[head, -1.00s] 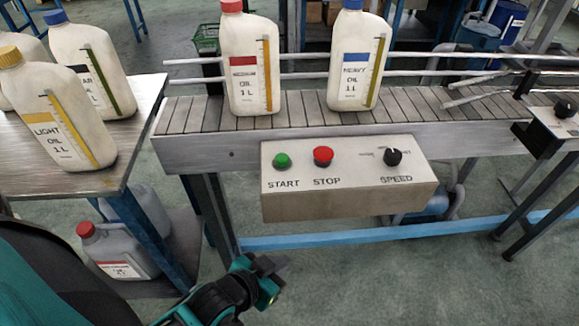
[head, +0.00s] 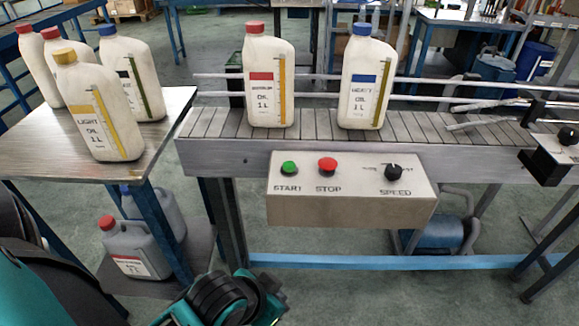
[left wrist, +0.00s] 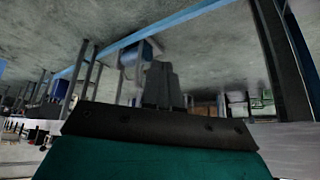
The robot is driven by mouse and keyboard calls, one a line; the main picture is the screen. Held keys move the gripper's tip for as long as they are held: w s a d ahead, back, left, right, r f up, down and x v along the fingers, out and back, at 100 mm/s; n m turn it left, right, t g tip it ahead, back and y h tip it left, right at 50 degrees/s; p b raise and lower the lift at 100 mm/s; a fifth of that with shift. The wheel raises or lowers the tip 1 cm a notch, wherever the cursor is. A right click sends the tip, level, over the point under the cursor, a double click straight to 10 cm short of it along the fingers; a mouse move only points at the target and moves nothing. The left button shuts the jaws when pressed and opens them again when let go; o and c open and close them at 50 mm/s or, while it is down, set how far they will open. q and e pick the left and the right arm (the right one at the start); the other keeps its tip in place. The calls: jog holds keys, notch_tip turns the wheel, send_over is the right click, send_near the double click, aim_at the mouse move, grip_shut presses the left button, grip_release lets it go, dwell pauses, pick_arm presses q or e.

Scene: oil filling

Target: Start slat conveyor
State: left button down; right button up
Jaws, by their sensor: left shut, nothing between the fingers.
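The slat conveyor (head: 215,122) runs across the head view with a control box (head: 345,210) on its front. The box has a green START button (head: 289,168), a red STOP button (head: 327,165) and a black SPEED knob (head: 394,172). My left gripper (head: 270,292) is low in the head view, below the box and apart from it. Its shut, empty fingers also show in the left wrist view (left wrist: 162,86), against the floor. The right gripper is not in view.
A red-capped bottle (head: 268,82) and a blue-capped HEAVY OIL bottle (head: 367,82) stand on the slats. A side table (head: 62,158) at left holds several bottles, including a yellow-capped LIGHT OIL one (head: 98,112). Grey jugs sit on its lower shelf.

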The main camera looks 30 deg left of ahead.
pick_arm(q)
jog(key=w+a+r+m+t+y, duration=0.25)
jog(key=w+r+m+t, duration=0.2)
jog(key=w+r, duration=0.4)
jog(key=w+a+r+m+t+y, duration=0.1)
jog(key=w+a+r+m+t, duration=0.35)
jog(key=r, duration=0.65)
jog(key=w+d+r+m+t+h, duration=0.2)
jog(key=d+r+m+t+h, duration=0.1)
jog(key=r+m, duration=0.15)
jog(key=w+d+r+m+t+h, duration=0.2)
jog(key=w+r+m+t+h, duration=0.1)
jog(key=r, duration=0.3)
jog(key=s+d+r+m+g+h, duration=0.15)
jog(key=d+m+g+h, duration=0.35)
jog(key=m, duration=0.6)
jog(key=d+r+m+g+h, duration=0.2)
jog(key=d+m+g+h, duration=0.15)
jog(key=m+h, duration=0.55)
jog(key=w+a+f+m+g+y, duration=0.1)
jog(key=a+f+m+g+y, duration=0.1)
jog(key=a+m+y, duration=0.3)
jog(key=w+a+f+m+g+y, duration=0.2)
jog(key=a+f+m+y, duration=0.3)
jog(key=a+y, duration=0.4)
jog(key=a+m, duration=0.1)
jog(key=a, duration=0.2)
jog(key=shift+a+f, duration=0.15)
jog(key=shift+a, duration=0.05)
